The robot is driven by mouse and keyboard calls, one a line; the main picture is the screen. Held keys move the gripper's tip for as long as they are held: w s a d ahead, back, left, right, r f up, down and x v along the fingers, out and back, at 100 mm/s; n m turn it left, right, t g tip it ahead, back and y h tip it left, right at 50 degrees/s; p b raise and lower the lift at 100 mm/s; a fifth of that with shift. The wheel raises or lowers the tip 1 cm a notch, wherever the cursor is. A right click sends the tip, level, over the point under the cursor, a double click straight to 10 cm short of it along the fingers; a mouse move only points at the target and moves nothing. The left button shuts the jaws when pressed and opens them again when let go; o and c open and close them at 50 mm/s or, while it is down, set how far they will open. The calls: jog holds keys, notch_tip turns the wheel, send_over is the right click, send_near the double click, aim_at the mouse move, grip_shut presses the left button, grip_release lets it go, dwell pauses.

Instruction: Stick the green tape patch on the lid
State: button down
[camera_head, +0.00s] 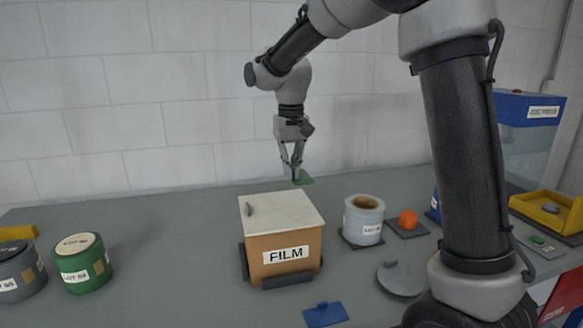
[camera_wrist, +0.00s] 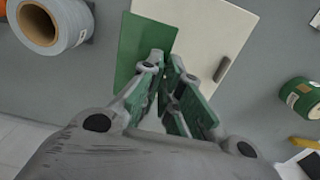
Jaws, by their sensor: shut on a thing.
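My gripper (camera_head: 293,163) is shut on the green tape patch (camera_head: 304,181) and holds it in the air above and behind the box. The wrist view shows the patch (camera_wrist: 146,45) as a flat green sheet beside my fingers (camera_wrist: 172,85), overlapping the lid from that camera. The pale lid (camera_head: 283,214) with a small grey handle lies on the brown box (camera_head: 270,251) labelled FILM. The lid also shows in the wrist view (camera_wrist: 205,40). In the head view the patch is apart from the lid.
A film roll (camera_head: 363,222) and an orange object (camera_head: 408,219) stand right of the box. A grey round lid (camera_head: 400,279) and a blue patch (camera_head: 325,314) lie in front. Green (camera_head: 83,264) and dark (camera_head: 20,271) rolls stand at left. The table between them and the box is clear.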

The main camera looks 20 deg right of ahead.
aim_at(291, 206)
jog(key=shift+f, duration=4.05)
jog(key=shift+f, duration=0.35)
jog(key=c, duration=1.5)
grip_release()
jog(key=shift+c, duration=0.2)
jog(key=o, duration=0.6)
jog(key=shift+c, duration=0.2)
jog(key=shift+r, duration=0.1)
jog(key=shift+r, duration=3.45)
